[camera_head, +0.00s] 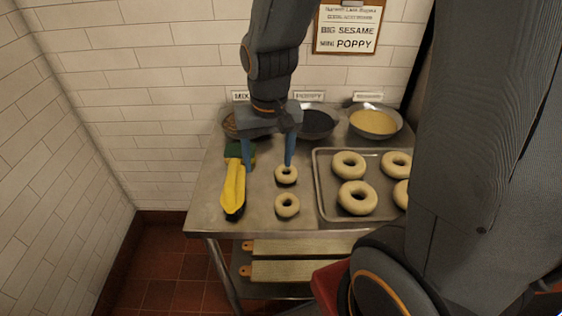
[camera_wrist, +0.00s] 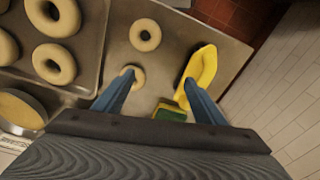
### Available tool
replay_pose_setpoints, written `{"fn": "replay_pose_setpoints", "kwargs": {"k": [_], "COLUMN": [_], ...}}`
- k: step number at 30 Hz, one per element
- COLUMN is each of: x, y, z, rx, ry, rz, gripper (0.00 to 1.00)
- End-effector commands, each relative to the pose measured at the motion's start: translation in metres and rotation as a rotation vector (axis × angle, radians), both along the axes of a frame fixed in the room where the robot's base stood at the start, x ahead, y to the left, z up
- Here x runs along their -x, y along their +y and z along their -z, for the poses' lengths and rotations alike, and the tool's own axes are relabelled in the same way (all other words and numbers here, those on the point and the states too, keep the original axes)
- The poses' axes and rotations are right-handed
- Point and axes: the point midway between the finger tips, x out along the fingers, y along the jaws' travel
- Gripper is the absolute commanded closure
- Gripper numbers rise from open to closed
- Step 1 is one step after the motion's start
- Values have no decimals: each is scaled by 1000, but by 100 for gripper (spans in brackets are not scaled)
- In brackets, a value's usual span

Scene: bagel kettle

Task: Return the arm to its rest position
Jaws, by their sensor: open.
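My gripper (camera_head: 268,165) is open above the left part of the steel table (camera_head: 222,205), with its blue fingers pointing down and apart. It also shows in the wrist view (camera_wrist: 158,103), with nothing between the fingers. A small bagel (camera_head: 287,176) lies by the right finger in the head view; I cannot tell whether they touch. A second small bagel (camera_head: 287,206) lies nearer the front edge. A yellow tool (camera_head: 233,190) with a dark tip lies left of the fingers. A green and yellow sponge (camera_wrist: 170,112) lies beside it, partly hidden by a finger in the head view.
A baking tray (camera_head: 322,200) with several larger bagels fills the table's right side. Bowls stand along the back, including a sesame bowl (camera_head: 374,122) and a dark poppy bowl (camera_head: 317,122). A clipboard sign (camera_head: 348,28) hangs on the tiled wall. Wooden boards (camera_head: 300,270) lie on the shelf below.

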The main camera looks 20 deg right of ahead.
Motion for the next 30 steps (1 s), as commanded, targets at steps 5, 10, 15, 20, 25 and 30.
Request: {"fn": "replay_pose_setpoints", "kwargs": {"k": [5,10,15,20,25,30], "x": [32,39,38,37,38,38], "y": [-35,-44,-43,-43,-43,-43], "z": [-8,-8,-8,2,13,11], "rx": [20,25,25,25,25,25], "ry": [-46,-54,-53,-45,-32,-33], "rz": [-95,-123,-123,-124,-126,-125], "gripper": [36,36,36,36,36,42]}}
